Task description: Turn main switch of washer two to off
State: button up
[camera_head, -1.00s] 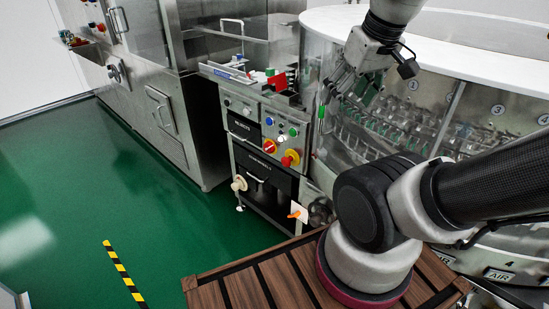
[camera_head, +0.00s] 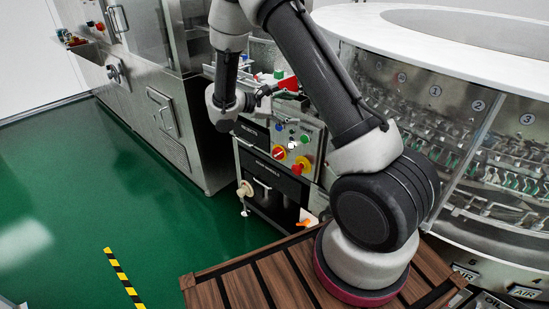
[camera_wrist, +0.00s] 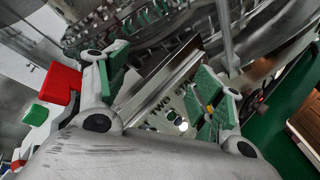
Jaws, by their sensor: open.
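In the wrist view my gripper (camera_wrist: 163,72) shows two spread fingers with green pads. The switch cannot be made out there.
Blue, white and green buttons (camera_head: 305,140) are above the knobs. Red (camera_head: 288,84) and green pieces stand on top of the panel. A glass-sided rotary washer (camera_head: 450,110) is at right, a steel machine (camera_head: 165,90) at left.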

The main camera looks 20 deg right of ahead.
jog(key=w+a+f+n+t+h, duration=0.1)
jog(key=w+a+f+n+t, duration=0.1)
jog(key=f, duration=0.3)
jog(key=w+a+f+n+t+h, duration=0.1)
jog(key=w+a+f+n+t, duration=0.1)
jog(key=f, duration=0.4)
jog(key=n+t, duration=0.5)
jog(key=t, duration=0.1)
send_near(275, 156)
jog(key=x, duration=0.3)
jog(key=shift+y, duration=0.3)
jog(key=x, duration=0.6)
jog(key=shift+w+d, duration=0.15)
jog(key=shift+d, duration=0.2)
jog(key=c, duration=1)
